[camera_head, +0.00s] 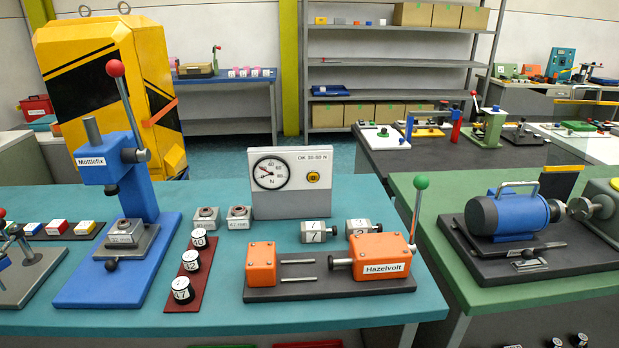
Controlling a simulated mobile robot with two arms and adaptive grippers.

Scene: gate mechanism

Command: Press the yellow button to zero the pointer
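The yellow button (313,177) is on the right side of the front of a light grey gauge box (290,208) near the back edge of the teal table. The round dial (270,172) with its dark pointer is on the left side of the same front. The pointer leans toward the left part of the scale; its exact reading is too small to tell. A label "OK 30-50 N" is above the button. Nothing covers the button or the dial. Neither of my grippers is in view.
A blue press (140,180) with a red-knobbed lever stands left of the box. An orange "Hazelvolt" fixture (375,258) with a green-knobbed lever is in front to the right. Weights (182,290) on a red strip and small metal blocks (239,218) lie between.

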